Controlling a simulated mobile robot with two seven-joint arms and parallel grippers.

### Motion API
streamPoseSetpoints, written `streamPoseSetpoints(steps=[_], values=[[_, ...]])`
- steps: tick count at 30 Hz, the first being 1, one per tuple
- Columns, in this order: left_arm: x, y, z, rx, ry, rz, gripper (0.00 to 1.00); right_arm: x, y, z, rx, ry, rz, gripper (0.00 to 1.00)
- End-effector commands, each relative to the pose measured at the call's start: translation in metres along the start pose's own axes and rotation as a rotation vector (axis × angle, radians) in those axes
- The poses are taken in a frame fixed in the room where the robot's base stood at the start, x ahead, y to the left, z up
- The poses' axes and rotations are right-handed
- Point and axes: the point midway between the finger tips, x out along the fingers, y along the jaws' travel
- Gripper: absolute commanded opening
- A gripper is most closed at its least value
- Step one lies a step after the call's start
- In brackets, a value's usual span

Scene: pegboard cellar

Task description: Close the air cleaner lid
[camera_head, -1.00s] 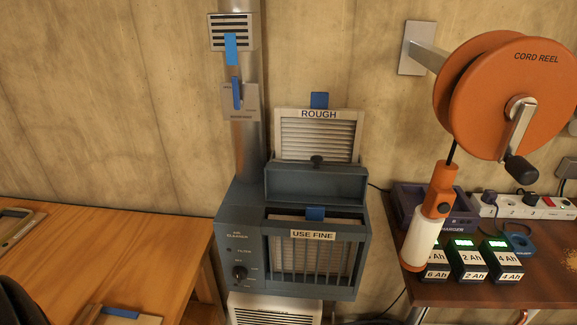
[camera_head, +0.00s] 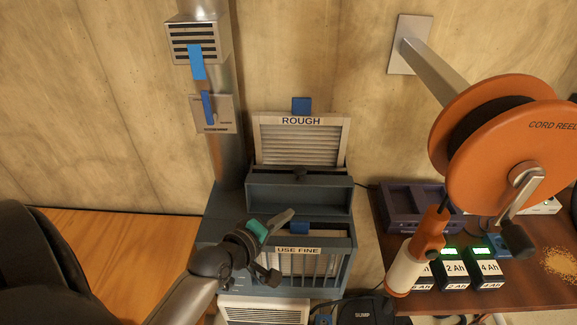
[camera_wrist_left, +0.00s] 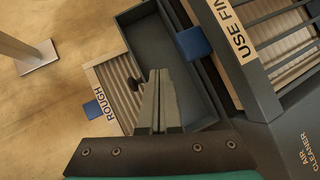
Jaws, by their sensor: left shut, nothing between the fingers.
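The air cleaner (camera_head: 222,205) is a dark blue-grey box against the wall, with a grille front. Its lid (camera_head: 320,197) stands open, tilted up at the back, with a small dark knob (camera_head: 300,174) at its upper edge. A filter labelled USE FINE (camera_head: 298,250) sits in the slot, its blue tab (camera_head: 299,228) showing. My left gripper (camera_head: 288,215) is shut and empty, above the cleaner's front and in front of the lid. In the left wrist view its fingers (camera_wrist_left: 158,75) point over the lid's hollow inside (camera_wrist_left: 200,100), with the knob (camera_wrist_left: 134,84) beyond. Contact cannot be told.
A filter marked ROUGH (camera_head: 300,142) stands behind the lid. A duct (camera_head: 226,155) rises at the cleaner's left. An orange cord reel (camera_head: 515,145) juts out at right, over a table with chargers (camera_head: 455,267). A wooden bench (camera_head: 120,250) is at left.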

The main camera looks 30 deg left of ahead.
Motion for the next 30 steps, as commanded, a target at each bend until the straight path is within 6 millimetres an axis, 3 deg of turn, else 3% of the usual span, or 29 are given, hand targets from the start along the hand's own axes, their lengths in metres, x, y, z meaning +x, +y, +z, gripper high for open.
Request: streamPoseSetpoints(steps=[3, 8, 14, 30], values=[[-0.002, 0.021, -0.034, -0.175, 0.082, 0.103, 0.0, -0.004, 0.0, -0.001, 0.0, 0.001, 0.0, 0.5], [-0.005, 0.035, -0.059, -0.31, 0.137, 0.188, 0.0, -0.005, 0.001, -0.002, 0.0, 0.002, 0.001, 0.5], [0.007, 0.039, -0.065, -0.331, 0.144, 0.202, 0.0, -0.005, 0.001, -0.004, 0.001, 0.005, 0.001, 0.5], [0.078, 0.051, -0.077, -0.327, 0.142, 0.199, 0.0, -0.001, -0.002, -0.006, 0.002, 0.009, -0.003, 0.5]])
